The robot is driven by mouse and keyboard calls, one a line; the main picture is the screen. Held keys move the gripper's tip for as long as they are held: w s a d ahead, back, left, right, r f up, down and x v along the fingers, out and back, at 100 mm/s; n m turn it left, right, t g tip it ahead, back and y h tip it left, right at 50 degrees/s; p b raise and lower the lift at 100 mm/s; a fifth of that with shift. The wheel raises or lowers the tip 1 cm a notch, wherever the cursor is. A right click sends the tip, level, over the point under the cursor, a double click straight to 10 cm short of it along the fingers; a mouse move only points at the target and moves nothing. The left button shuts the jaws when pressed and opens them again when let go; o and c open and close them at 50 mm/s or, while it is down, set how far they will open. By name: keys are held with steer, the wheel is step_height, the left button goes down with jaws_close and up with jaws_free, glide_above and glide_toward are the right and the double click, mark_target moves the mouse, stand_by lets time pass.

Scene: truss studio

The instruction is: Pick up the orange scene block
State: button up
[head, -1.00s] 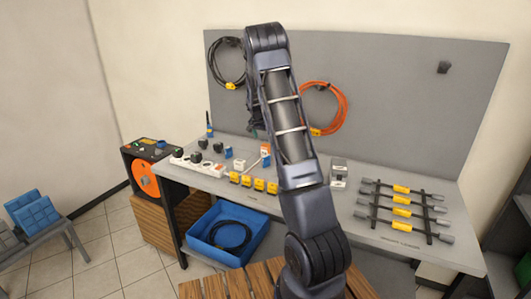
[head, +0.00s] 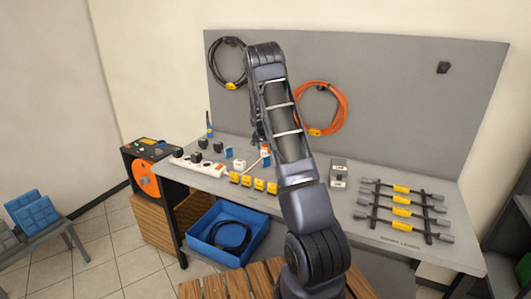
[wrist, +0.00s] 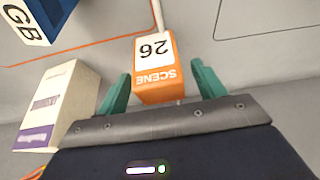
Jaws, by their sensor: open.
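My gripper (wrist: 161,70) is open, with one green finger to each side of the block's near end. Gaps show between the block and the fingers, and I cannot tell how deep the block sits between them. In the head view, an orange and white patch that looks like this block (head: 265,151) shows on the workbench just left of my arm. My arm hides part of that area.
In the wrist view, a white and purple block (wrist: 60,105) stands close on the left and a blue block (wrist: 40,18) at upper left. The workbench (head: 340,215) also holds a white power strip (head: 205,168), several yellow blocks (head: 253,182) and a rack of levers (head: 402,206).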

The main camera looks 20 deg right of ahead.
steer(key=shift+w+d+f, duration=0.15)
steer(key=shift+w+f, duration=0.05)
steer(key=shift+f, duration=0.35)
steer(key=shift+c, duration=0.2)
steer(key=c, duration=1.1)
steer(key=shift+o, duration=0.2)
steer(key=shift+r, duration=0.1)
